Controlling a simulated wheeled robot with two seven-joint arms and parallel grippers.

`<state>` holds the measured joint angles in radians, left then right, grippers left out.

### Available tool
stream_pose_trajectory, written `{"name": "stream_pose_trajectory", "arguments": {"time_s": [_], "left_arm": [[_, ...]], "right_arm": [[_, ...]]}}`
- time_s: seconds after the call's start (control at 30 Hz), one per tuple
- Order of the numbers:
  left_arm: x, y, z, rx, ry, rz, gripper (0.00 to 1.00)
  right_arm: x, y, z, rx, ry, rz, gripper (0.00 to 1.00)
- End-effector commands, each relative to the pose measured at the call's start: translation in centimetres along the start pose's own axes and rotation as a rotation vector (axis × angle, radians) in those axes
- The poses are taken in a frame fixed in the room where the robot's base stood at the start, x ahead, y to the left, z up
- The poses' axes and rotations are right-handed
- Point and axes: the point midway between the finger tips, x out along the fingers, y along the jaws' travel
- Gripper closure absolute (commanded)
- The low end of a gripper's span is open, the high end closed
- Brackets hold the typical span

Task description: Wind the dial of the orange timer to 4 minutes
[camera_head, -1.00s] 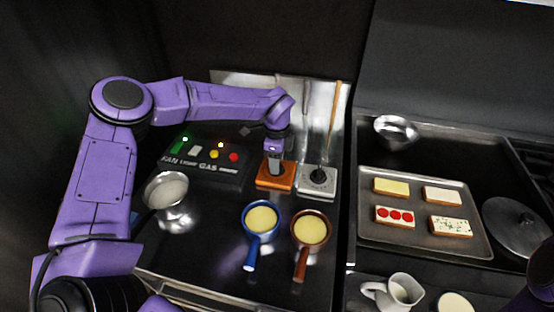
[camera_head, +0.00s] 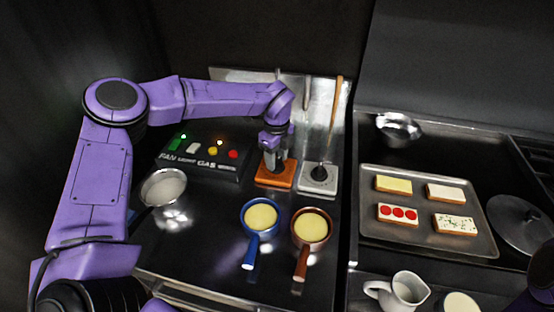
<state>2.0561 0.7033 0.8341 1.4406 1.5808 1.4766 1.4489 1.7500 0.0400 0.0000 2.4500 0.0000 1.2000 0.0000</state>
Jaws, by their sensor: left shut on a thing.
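The orange timer (camera_head: 289,178) is a flat orange block on the dark counter, at the back middle of the head view. My left gripper (camera_head: 273,163) points down over it from my purple left arm. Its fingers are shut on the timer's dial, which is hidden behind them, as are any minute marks. A similar light grey timer (camera_head: 331,186) with a dark dial stands just to the right, apart from the gripper. My right gripper is not in view; only a purple part of my right arm shows at the lower right edge.
A black panel (camera_head: 193,171) with coloured buttons stands left of the timer. A steel bowl (camera_head: 150,192), a blue pan (camera_head: 248,234) and a brown pan (camera_head: 324,228) stand in front. A tray (camera_head: 409,240) of topped bread slices and a white jug (camera_head: 408,290) are on the right.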

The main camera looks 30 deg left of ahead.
Motion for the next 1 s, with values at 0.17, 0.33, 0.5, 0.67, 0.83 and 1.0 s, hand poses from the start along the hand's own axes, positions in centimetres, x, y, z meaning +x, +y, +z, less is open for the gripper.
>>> {"name": "stream_pose_trajectory", "arguments": {"time_s": [0.17,0.33,0.5,0.67,0.83,1.0], "left_arm": [[-0.04,-0.08,0.0,0.163,0.0,-0.003,0.84],[-0.1,-0.09,0.0,0.324,0.0,-0.004,0.84],[-0.17,-0.1,0.02,0.472,0.0,-0.004,0.84],[-0.21,-0.1,0.03,0.591,-0.001,-0.004,0.84],[-0.23,-0.11,0.04,0.685,-0.001,-0.005,0.84],[-0.24,-0.12,0.04,0.745,-0.001,-0.005,0.84]], "right_arm": [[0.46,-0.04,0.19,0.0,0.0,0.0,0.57],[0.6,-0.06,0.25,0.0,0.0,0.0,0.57],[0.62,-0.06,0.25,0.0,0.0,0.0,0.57],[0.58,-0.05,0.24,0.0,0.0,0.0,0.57],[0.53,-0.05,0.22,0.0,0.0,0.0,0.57],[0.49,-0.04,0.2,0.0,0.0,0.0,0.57]]}}
